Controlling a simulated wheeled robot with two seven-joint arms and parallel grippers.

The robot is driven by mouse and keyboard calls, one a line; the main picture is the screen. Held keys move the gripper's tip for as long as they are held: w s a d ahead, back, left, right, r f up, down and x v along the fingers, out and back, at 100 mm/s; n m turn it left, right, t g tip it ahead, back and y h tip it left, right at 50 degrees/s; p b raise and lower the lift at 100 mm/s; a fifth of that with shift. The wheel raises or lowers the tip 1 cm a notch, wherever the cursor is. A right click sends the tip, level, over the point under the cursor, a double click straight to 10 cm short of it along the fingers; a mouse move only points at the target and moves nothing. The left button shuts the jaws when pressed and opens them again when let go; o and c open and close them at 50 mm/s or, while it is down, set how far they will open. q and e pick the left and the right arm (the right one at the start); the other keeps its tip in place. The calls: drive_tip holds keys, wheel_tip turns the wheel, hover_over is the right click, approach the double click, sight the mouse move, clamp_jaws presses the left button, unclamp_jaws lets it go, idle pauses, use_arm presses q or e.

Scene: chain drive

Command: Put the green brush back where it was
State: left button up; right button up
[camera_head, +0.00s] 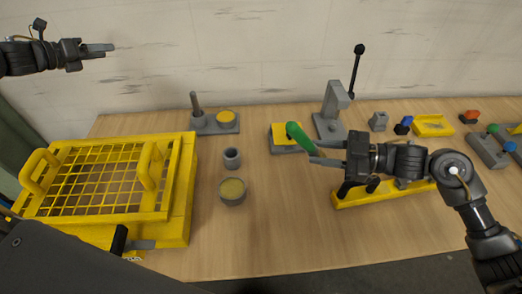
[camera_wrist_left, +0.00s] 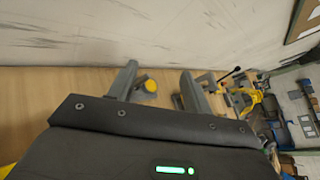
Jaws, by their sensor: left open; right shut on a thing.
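The green brush (camera_head: 299,135) is in my right gripper (camera_head: 314,151), tilted, with its green handle up and to the left of the fingers. It appears above or in front of a grey block with a yellow top (camera_head: 283,138); I cannot tell whether they touch. The brush's lower end is hidden by the fingers. A small empty-looking grey cup (camera_head: 232,158) and a round tin with yellowish contents (camera_head: 232,191) stand to the left on the table. My left gripper (camera_head: 112,48) is open and empty, raised at the upper left; its fingers also show in the left wrist view (camera_wrist_left: 157,82).
A yellow basket with a mesh lid and handles (camera_head: 184,200) fills the left side. A grey base with a post and yellow disc (camera_head: 215,123) stands at the back, a grey lever press (camera_head: 331,125) right of centre. A yellow fixture (camera_head: 350,201) lies below my right arm. The front middle is clear.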

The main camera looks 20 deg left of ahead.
use_arm(q)
drive_tip(key=d+f+m+h, duration=0.1)
drive_tip(key=d+f+m, duration=0.1)
drive_tip(key=d+f, duration=0.4)
drive_tip(key=d+f+m+h, duration=0.1)
drive_tip(key=d+f+m, duration=0.15)
drive_tip(key=d, duration=0.65)
use_arm(e)
drive_tip(key=shift+s+d, duration=0.1)
drive_tip(key=shift+d, duration=0.05)
use_arm(q)
drive_tip(key=m+g+h, duration=0.3)
drive_tip(key=m+h, duration=0.5)
approach(306, 143)
drive_tip(key=w, duration=0.1)
drive_tip(key=x, duration=0.8)
drive_tip(key=f+x, duration=0.1)
drive_tip(key=x, duration=0.3)
drive_tip(key=shift+w, duration=0.1)
drive_tip(key=shift+a, duration=0.1)
drive_tip(key=shift+c, duration=0.4)
drive_tip(key=c, duration=1)
clamp_jaws()
use_arm(e)
drive_tip(key=o, duration=1.1)
